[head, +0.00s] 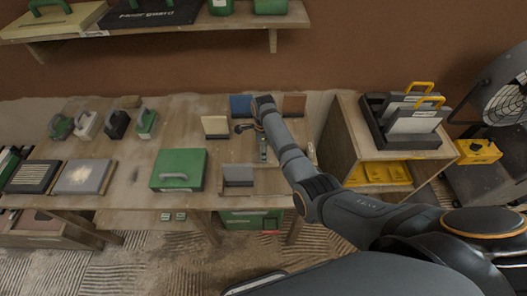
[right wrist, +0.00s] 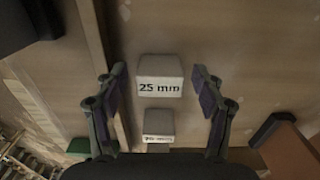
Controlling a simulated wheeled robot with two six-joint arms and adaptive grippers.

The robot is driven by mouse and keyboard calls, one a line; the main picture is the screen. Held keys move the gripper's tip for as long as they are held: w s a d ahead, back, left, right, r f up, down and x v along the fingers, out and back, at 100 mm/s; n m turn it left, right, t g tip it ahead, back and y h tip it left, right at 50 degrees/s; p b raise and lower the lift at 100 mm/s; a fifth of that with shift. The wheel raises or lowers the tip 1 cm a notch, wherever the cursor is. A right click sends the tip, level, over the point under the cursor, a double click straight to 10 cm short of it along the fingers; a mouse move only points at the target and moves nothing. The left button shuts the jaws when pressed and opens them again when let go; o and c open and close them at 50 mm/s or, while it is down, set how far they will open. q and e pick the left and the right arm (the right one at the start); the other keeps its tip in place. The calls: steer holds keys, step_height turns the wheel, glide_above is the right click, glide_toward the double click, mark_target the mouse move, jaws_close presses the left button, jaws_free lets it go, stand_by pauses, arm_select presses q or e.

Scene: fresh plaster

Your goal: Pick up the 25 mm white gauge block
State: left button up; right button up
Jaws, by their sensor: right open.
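The white gauge block marked "25 mm" (right wrist: 160,68) sits on the wooden table in the right wrist view, its label facing the camera. My right gripper (right wrist: 158,72) is open, with one finger on each side of the block and a gap at both sides. In the head view my right gripper (head: 250,127) is over the table, and I cannot make out the gauge block there. My left gripper is not in view.
Upright panels (head: 215,126) stand around the right gripper on the table (head: 125,185). A green case (head: 178,170) lies to the left. A wooden cabinet (head: 338,135) with a dark rack (head: 400,120) stands to the right. A wall shelf (head: 150,33) is above.

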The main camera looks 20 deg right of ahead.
steer(key=c, duration=1.2)
steer(key=shift+r, duration=0.4)
steer(key=shift+c, duration=0.2)
step_height(320, 180, up, 9)
steer(key=shift+b, duration=0.45)
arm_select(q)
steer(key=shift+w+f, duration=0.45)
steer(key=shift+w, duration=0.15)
arm_select(e)
steer(key=shift+r, duration=0.15)
